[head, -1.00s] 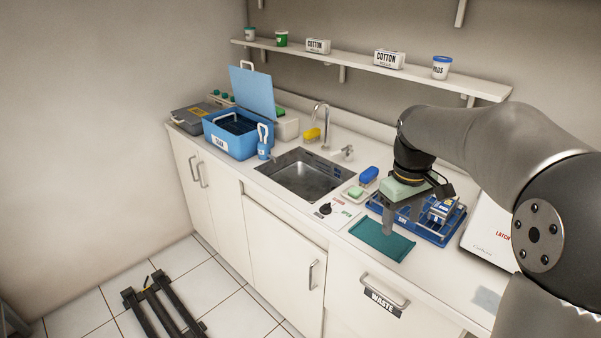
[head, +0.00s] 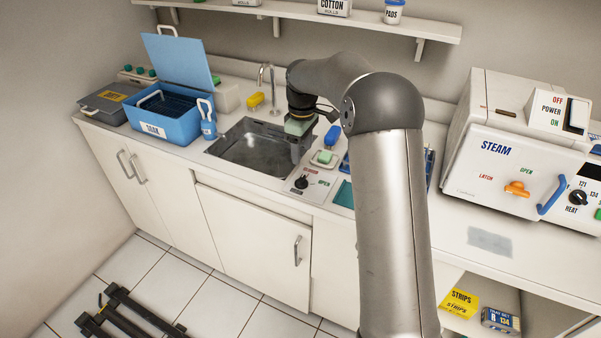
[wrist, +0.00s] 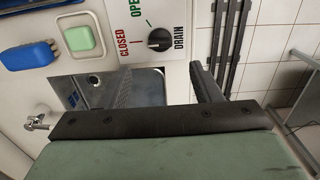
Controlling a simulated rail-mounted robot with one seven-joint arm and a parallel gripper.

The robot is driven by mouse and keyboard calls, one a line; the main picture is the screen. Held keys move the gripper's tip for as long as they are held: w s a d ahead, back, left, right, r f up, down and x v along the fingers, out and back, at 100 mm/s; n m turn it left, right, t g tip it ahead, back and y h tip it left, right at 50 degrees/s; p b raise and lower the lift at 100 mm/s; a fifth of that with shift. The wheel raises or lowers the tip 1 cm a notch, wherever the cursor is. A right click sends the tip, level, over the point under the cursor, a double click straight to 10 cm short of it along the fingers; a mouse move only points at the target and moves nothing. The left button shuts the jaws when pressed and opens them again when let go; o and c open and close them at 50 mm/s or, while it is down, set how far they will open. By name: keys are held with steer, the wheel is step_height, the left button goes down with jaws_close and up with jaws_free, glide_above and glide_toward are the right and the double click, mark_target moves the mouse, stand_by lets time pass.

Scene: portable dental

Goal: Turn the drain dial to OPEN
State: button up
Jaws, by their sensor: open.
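The drain dial (head: 301,182) is a small black knob on a white plate on the counter, front right of the sink. It also shows near the top of the wrist view (wrist: 159,40), beside a red CLOSED label, a green OPEN label and the word DRAIN. Its pointer is too small to read surely. My gripper (head: 296,157) hangs over the sink's right edge, behind the dial and above it. In the wrist view its two fingers (wrist: 160,77) are spread, with nothing between them; the dial lies beyond their tips, apart from them.
The sink (head: 250,148) and its faucet (head: 267,85) are close to the gripper. A green-topped dish (head: 324,158) and a blue item (head: 332,136) stand right of it. A blue tank (head: 165,118) is at left, a STEAM sterilizer (head: 505,165) at right.

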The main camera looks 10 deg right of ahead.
mark_target(301, 178)
step_height(301, 178, down, 10)
steer(key=shift+a+r+p, duration=0.1)
steer(key=shift+p, duration=0.55)
steer(key=shift+c, duration=0.4)
steer(key=c, duration=0.9)
